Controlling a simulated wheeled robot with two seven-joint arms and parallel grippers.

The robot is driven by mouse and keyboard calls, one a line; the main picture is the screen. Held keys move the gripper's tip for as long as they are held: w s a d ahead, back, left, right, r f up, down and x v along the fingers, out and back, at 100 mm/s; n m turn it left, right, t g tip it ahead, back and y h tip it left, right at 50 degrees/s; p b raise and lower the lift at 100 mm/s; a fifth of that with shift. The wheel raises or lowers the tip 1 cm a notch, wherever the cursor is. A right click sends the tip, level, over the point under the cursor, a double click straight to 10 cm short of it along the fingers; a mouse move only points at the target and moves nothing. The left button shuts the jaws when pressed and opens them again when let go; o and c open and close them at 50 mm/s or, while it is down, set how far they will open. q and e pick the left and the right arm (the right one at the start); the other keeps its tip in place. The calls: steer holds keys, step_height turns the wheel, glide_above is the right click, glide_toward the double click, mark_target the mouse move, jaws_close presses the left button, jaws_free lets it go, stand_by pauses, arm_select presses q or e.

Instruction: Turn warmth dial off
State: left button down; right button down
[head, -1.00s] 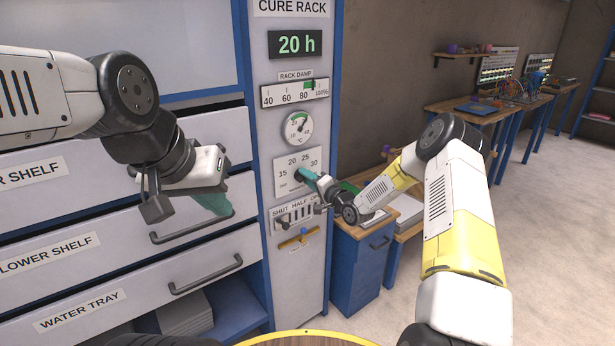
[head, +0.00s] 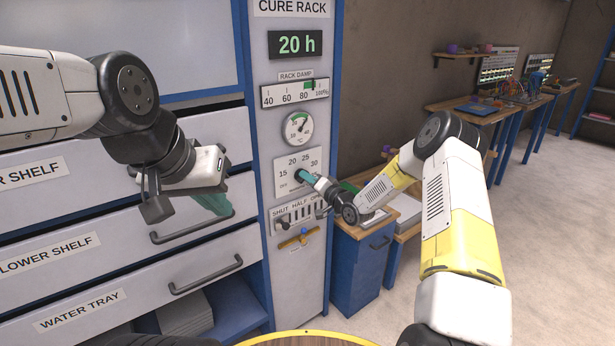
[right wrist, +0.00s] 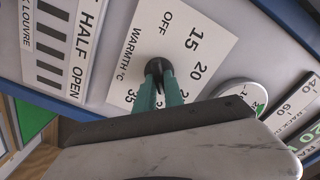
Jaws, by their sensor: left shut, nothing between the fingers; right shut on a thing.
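The warmth dial is a black knob (right wrist: 156,66) on a white plate (right wrist: 190,35) marked OFF, 15, 20 and 35 in the right wrist view. The plate also shows on the cure rack front in the head view (head: 284,187). My right gripper (right wrist: 160,84) has its teal fingers shut on the knob. It also shows in the head view (head: 303,175), where it hides the knob. I cannot tell where the knob points. My left gripper (head: 214,203) is shut and empty, in front of a drawer front at the left.
Above the dial are a round gauge (head: 298,128), a damp scale (head: 295,93) and a 20 h display (head: 295,44). Below it is a louvre slider panel (head: 293,214). Drawers with grey handles (head: 205,274) are at left. A blue cabinet (head: 360,265) stands close to my right arm.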

steer(key=shift+s+a+f+n, duration=0.1)
steer(key=shift+f+n, duration=0.05)
steer(key=shift+n, duration=5.25)
steer(key=shift+s+a+f+n, duration=0.1)
steer(key=shift+n, duration=5.3)
steer(key=shift+s+a+f+n, duration=0.1)
steer(key=shift+f+n, duration=0.05)
steer(key=shift+n, duration=5.25)
steer(key=c, duration=1.4)
jaws_free()
steer(key=shift+c, duration=0.2)
